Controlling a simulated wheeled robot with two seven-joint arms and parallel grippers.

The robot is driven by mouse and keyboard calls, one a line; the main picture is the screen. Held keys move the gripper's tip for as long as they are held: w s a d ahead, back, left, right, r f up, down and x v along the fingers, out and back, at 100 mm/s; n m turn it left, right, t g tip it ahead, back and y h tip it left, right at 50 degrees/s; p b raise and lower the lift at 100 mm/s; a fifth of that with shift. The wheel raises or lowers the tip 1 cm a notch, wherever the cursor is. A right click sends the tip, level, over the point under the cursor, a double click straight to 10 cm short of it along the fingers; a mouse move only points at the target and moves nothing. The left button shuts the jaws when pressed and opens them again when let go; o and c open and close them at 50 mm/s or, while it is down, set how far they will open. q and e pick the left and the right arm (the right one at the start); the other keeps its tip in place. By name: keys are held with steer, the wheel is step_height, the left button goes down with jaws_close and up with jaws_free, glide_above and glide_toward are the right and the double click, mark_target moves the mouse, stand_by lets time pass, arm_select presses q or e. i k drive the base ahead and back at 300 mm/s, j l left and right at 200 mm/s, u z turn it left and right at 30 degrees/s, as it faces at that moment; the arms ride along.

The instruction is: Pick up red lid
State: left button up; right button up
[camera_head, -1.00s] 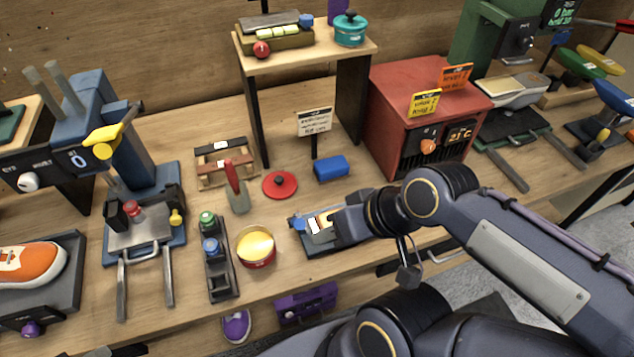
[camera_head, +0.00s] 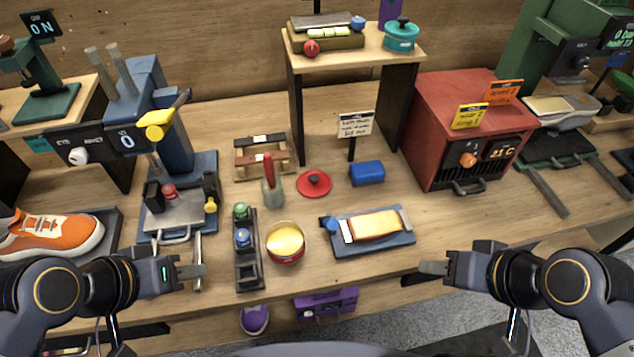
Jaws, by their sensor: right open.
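The red lid (camera_head: 314,183) is a small round disc with a dark knob. It lies flat on the wooden table near the middle of the head view, between a red-handled tool and a blue block. An open round tin (camera_head: 285,242) with a red side and yellow contents stands in front of it. My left gripper (camera_head: 203,271) is at the front left, over the front of the blue machine's rails, well away from the lid; its jaw gap is hard to see. My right gripper (camera_head: 410,274) is open and empty at the table's front edge, right of and nearer than the lid.
A red-handled tool (camera_head: 270,185) stands left of the lid, and a blue block (camera_head: 367,173) lies right. A blue tray (camera_head: 402,240) holds a tan piece. A black rack (camera_head: 249,275) holds small bottles. A sign (camera_head: 354,126) and a red oven (camera_head: 440,130) stand behind.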

mark_target(311, 184)
steer(key=l+u, duration=0.25)
steer(key=u, duration=0.2)
steer(key=i+l+u, duration=0.1)
steer(key=l+u, duration=0.35)
steer(key=j, duration=0.15)
